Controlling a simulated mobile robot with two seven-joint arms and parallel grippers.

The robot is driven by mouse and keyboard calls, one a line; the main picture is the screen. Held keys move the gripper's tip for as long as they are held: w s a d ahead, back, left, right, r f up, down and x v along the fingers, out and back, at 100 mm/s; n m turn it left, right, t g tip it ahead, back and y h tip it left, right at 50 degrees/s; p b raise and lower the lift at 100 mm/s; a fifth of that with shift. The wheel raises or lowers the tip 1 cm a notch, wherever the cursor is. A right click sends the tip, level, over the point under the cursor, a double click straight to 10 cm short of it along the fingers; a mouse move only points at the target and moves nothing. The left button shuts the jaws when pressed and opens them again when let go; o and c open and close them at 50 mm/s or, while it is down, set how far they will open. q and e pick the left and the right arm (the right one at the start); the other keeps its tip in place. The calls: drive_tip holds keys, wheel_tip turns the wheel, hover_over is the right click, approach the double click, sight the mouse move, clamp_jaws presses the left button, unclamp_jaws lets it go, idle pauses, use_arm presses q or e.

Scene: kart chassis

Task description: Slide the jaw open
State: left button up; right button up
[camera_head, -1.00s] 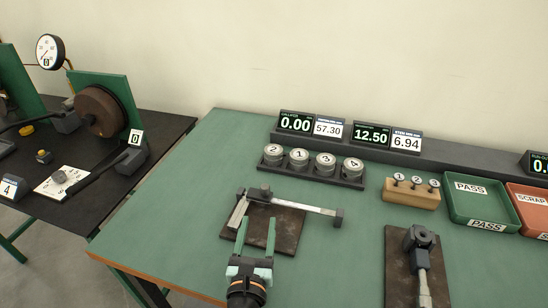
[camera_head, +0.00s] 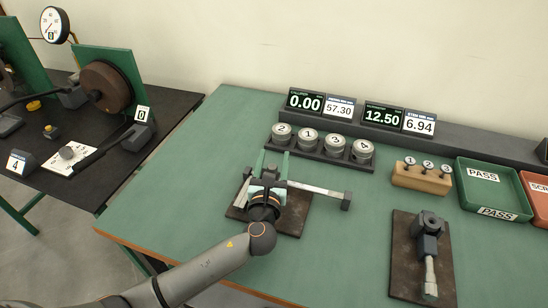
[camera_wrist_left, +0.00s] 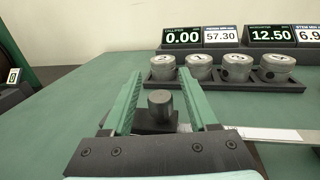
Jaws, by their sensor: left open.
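The caliper (camera_head: 318,188) lies on a dark brown plate (camera_head: 292,222), its pale beam running right to a dark end block (camera_head: 346,201). My left gripper (camera_head: 273,162) is over the caliper's left part and hides much of it. In the left wrist view, the gripper (camera_wrist_left: 160,95) is open, with a green finger on either side of a dark round knob (camera_wrist_left: 160,102) on a dark block. Gaps show between the knob and both fingers. The pale beam (camera_wrist_left: 268,134) extends right past the right finger. My right gripper is not in view.
A rack (camera_head: 322,156) of numbered metal cylinders stands just behind the caliper. Readouts (camera_head: 305,102) show 0.00 and 12.50. A micrometer (camera_head: 428,240) on a plate, a wooden pin block (camera_head: 420,180) and a green PASS tray (camera_head: 492,187) are to the right.

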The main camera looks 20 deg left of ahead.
use_arm(q)
drive_tip(key=shift+w, duration=0.3)
clamp_jaws()
idle(0.4)
idle(0.9)
